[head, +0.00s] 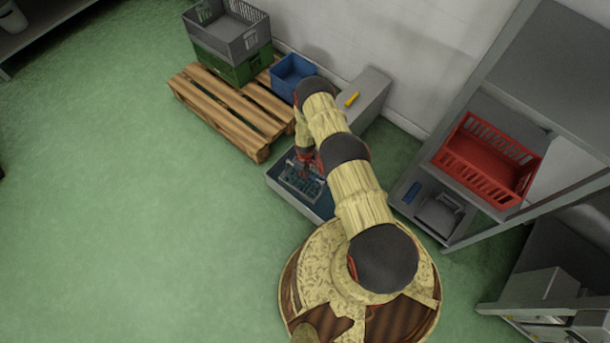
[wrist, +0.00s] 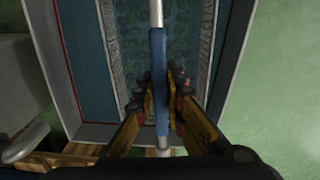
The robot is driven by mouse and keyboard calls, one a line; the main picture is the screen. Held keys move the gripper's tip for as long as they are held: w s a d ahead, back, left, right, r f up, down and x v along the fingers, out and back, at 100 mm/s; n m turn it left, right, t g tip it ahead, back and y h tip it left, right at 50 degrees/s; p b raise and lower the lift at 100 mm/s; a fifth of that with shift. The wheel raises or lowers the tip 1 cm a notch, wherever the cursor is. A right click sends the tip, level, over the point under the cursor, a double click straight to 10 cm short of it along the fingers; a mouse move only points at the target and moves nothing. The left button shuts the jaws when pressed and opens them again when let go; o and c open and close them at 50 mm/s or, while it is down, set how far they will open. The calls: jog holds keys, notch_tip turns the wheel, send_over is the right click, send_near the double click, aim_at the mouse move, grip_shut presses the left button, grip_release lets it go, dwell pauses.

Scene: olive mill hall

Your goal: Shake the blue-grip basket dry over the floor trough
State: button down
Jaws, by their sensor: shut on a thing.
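The basket (head: 302,181) hangs within the outline of the grey floor trough (head: 315,213) in the head view, largely below my arm. In the wrist view its blue grip (wrist: 157,65) runs up the middle, on a pale handle bar. My gripper (wrist: 160,108) is shut on this grip; it also shows in the head view (head: 305,158). The basket's mesh side wall (wrist: 108,42) and dotted floor show beneath the grip. The trough's rim (wrist: 42,60) surrounds the basket, with blue-grey inside it. I cannot tell the basket's height above the trough floor. No drops are discernible.
A wooden pallet (head: 225,118) beyond the trough carries a grey crate (head: 240,43) on a green crate (head: 238,72), and a blue bin (head: 291,77). A shelf rack on the right holds a red crate (head: 487,160). The green floor on the left is clear.

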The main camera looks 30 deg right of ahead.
notch_tip(320, 180, up, 17)
jog(key=p, duration=0.7)
jog(key=shift+p, duration=0.4)
jog(key=shift+w+f, duration=0.1)
jog(key=shift+f, duration=0.05)
